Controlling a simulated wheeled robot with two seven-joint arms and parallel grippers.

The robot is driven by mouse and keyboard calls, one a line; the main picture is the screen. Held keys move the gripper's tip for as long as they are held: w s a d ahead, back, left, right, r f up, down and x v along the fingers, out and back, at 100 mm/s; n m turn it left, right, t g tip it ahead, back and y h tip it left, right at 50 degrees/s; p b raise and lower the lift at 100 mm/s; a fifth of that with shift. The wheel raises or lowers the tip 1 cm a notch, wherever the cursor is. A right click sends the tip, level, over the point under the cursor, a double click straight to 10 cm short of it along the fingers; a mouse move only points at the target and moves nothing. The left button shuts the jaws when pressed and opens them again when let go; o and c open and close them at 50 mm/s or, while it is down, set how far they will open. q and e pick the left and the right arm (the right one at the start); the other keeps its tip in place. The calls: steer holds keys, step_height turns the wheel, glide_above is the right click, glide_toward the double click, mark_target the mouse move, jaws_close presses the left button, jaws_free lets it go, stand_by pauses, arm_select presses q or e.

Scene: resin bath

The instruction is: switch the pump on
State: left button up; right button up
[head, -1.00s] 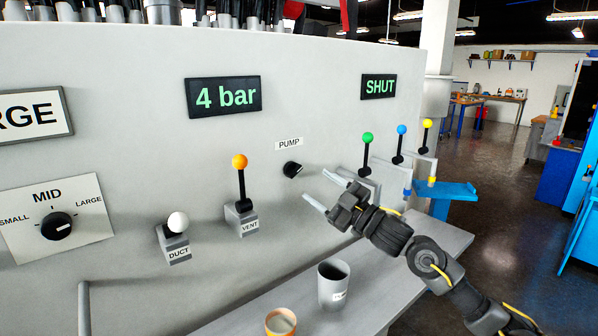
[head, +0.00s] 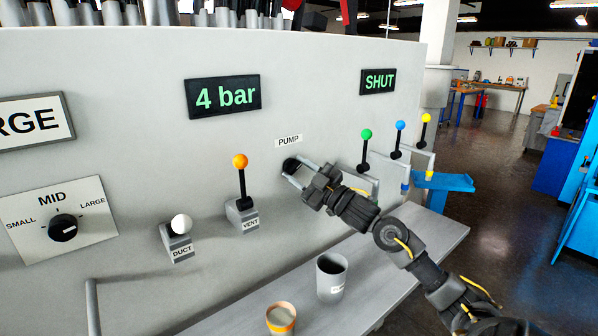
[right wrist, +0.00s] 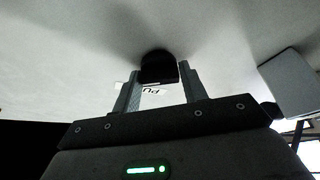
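The pump knob (head: 290,165) is a small black knob on the grey panel, under the white PUMP label (head: 288,141). My right gripper (head: 292,174) is at the knob, its two fingers on either side of it. In the right wrist view the black knob (right wrist: 158,68) sits between the fingertips (right wrist: 158,78); the fingers are apart, and I cannot tell whether they press on it. Part of the knob is hidden by the fingers in the head view. My left gripper is not in view.
Left of the knob are the orange-topped VENT lever (head: 240,162) and white-topped DUCT lever (head: 181,224). Green (head: 366,134), blue (head: 400,126) and yellow (head: 426,118) levers stand to the right. A grey cup (head: 331,278) and an orange-rimmed cup (head: 281,319) stand on the ledge below.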

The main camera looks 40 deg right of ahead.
steer(key=c, duration=0.5)
steer(key=shift+m+t+h+p, duration=0.35)
steer(key=shift+m+h, duration=0.15)
steer(key=shift+m, duration=0.6)
steer(key=o, duration=1)
steer(key=shift+f, duration=0.1)
